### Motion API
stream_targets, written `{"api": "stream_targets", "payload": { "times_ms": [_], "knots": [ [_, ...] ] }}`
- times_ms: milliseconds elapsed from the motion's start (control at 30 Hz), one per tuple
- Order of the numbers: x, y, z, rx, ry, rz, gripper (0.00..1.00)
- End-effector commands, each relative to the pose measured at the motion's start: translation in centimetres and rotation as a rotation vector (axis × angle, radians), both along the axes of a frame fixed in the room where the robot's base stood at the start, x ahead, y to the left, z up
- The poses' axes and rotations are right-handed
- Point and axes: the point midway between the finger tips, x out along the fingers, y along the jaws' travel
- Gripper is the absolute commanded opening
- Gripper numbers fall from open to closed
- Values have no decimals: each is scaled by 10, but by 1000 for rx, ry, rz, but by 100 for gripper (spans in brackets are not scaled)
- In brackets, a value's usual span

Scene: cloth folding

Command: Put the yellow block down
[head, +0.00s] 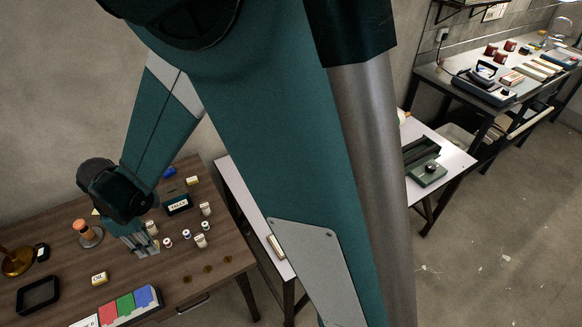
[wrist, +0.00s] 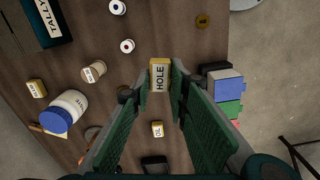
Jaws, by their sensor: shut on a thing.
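A yellow block (wrist: 160,75) with a white label reading "HOLE" is between the fingertips of my gripper (wrist: 153,84) in the wrist view. The gripper is shut on it. In the head view my gripper (head: 147,248) points down over the wooden table (head: 212,240); I cannot make out the held block there. How far it is above the table is unclear. A second yellow block (wrist: 157,129), marked "OIL", lies apart from the gripper; it also shows in the head view (head: 99,279). Another small yellow block (wrist: 37,88) lies at the left in the wrist view.
White spools (head: 186,234) and labelled containers (head: 205,208) stand right of my gripper. A dark "TALLY" box (head: 177,204) is behind. Red, green and blue blocks (head: 125,305) lie near the front edge. A black tray (head: 38,295) is at left. Coin-like discs (head: 208,269) lie at right.

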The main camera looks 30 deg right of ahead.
Motion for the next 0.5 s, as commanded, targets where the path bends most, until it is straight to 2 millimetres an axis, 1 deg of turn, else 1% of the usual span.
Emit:
{"api": "stream_targets", "payload": {
  "times_ms": [167, 267, 500],
  "knots": [
    [0, 0, 3, 0, 0, 0, 9],
    [0, 0, 8, 0, 0, 0, 9],
    [0, 0, 31, 0, 0, 0, 9]
  ]
}}
